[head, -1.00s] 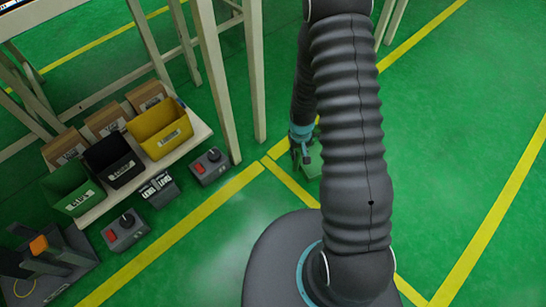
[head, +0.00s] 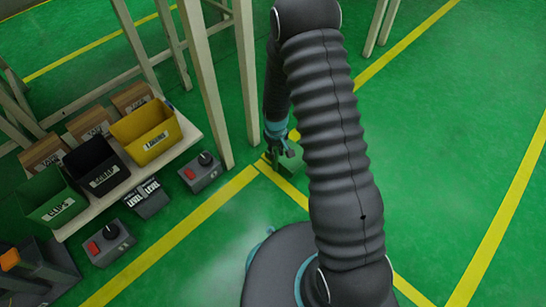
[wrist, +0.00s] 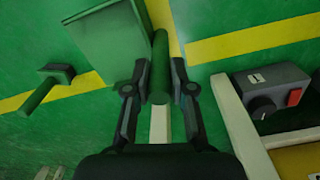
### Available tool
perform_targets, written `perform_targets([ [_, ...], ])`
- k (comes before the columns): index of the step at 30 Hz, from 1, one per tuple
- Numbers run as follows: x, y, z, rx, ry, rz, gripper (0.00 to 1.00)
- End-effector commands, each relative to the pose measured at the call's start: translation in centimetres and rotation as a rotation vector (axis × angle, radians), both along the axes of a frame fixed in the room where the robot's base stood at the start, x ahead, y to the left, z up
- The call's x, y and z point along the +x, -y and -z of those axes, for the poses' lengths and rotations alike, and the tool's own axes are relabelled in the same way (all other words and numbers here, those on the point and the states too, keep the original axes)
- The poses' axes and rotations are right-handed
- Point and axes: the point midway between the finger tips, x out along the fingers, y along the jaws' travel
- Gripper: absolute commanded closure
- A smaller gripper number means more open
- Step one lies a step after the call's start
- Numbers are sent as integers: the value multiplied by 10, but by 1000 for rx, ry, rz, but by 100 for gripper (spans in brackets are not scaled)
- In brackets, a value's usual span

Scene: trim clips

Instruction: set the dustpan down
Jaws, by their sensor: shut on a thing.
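The green dustpan (wrist: 108,38) shows in the wrist view, its flat pan at upper left and its round green handle (wrist: 159,62) in the middle. My gripper (wrist: 160,72) is shut on the handle, one dark finger on each side. In the head view my gripper (head: 280,150) is beyond my arm, near a corner of the yellow floor lines. The dustpan (head: 289,163) is a small green shape just below it, partly hidden by the gripper and arm. Green on green, I cannot tell whether it touches the floor.
A low shelf with a yellow bin (head: 147,131), a black bin (head: 96,165) and a green bin (head: 50,196) stands left. Grey control boxes (head: 201,172) sit beside it. A table leg (head: 247,70) rises behind my gripper. A green-handled tool (wrist: 45,88) lies on the floor. Right floor is clear.

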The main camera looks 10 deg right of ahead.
Motion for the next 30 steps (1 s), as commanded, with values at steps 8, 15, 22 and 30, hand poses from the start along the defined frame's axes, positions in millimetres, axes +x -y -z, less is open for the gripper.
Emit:
perform_targets([
  [8,17,-12,14,0,-1,1,100],
  [15,16,-11,43,-1,-2,1,100],
  [22,17,-11,52,0,1,1,100],
  [30,16,-12,56,0,0,1,74],
])
